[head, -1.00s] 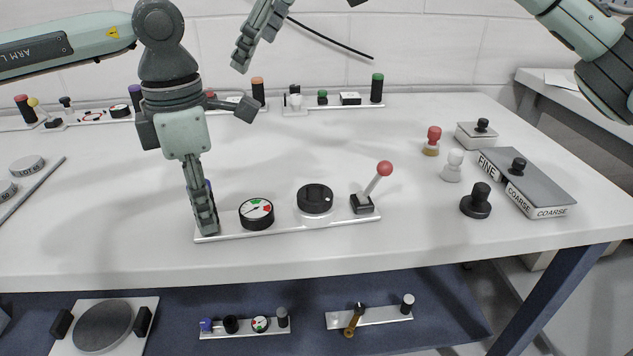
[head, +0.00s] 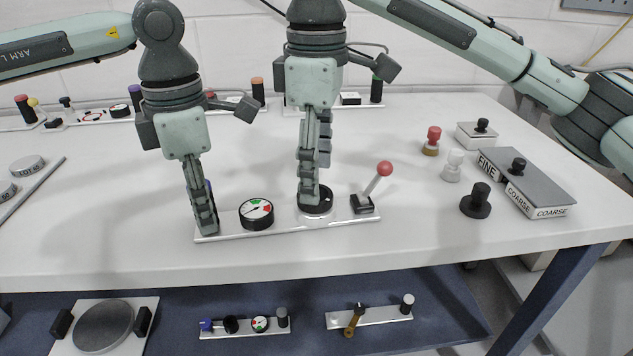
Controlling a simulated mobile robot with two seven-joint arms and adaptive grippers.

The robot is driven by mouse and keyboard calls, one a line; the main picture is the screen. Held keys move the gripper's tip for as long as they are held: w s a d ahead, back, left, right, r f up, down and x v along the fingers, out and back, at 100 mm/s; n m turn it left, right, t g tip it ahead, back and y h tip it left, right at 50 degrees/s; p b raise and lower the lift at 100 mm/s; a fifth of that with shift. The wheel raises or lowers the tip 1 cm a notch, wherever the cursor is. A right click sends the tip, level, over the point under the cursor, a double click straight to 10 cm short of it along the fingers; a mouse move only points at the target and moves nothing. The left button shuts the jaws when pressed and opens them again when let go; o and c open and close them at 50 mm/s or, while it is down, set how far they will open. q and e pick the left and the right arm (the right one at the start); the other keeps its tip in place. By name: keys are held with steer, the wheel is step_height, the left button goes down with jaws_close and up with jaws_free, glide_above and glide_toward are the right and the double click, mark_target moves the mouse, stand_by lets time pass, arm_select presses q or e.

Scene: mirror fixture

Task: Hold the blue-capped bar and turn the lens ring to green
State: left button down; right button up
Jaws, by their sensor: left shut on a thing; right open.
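The blue-capped bar (head: 208,186) stands at the left end of a pale base plate (head: 285,231); only a sliver of blue shows behind my fingers. My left gripper (head: 207,226) is shut on this bar, pointing down. The black lens ring (head: 327,207) sits on the same plate, right of a round dial (head: 257,213) with red and green marks. My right gripper (head: 309,198) is open, pointing down at the lens ring, and hides much of it. Whether its fingertips touch the ring I cannot tell.
A red-ball lever (head: 384,170) stands at the plate's right end, close to my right gripper. Several knobs and a grey block (head: 528,180) marked FINE and COARSE stand at the right. More fixtures line the back. The table between is mostly clear.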

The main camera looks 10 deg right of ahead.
steer(key=shift+f, duration=1.4)
steer(key=shift+c, duration=0.4)
steer(key=c, duration=1.1)
steer(key=shift+m, duration=0.4)
steer(key=m, duration=0.3)
steer(key=shift+m, duration=0.3)
steer(key=m, duration=0.5)
steer(key=shift+s, duration=0.1)
